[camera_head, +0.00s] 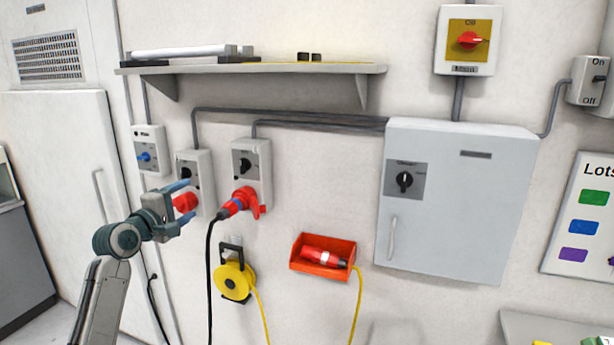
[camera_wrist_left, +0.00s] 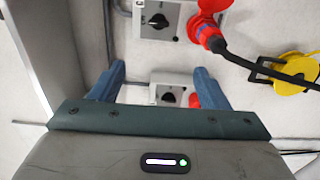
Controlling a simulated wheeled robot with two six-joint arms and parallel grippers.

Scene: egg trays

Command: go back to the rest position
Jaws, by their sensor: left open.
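My left gripper (camera_head: 184,201) is open in front of the wall, its two blue fingers spread apart. It is beside a grey switch box (camera_head: 194,163) with a red socket (camera_head: 185,202) low on it. Nothing is visibly held between the fingers, and I cannot tell whether they touch the socket. In the left wrist view the open gripper (camera_wrist_left: 160,78) shows with a switch box (camera_wrist_left: 171,92) beyond its fingers, the red part half hidden by one finger. My right gripper is in neither view.
A red plug (camera_head: 236,204) with a black cable sits in the neighbouring socket box (camera_head: 251,160). A yellow cable reel (camera_head: 233,280) and an orange bin (camera_head: 322,254) are on the wall below. A shelf (camera_head: 270,69) juts out above. A grey cabinet (camera_head: 455,200) stands right.

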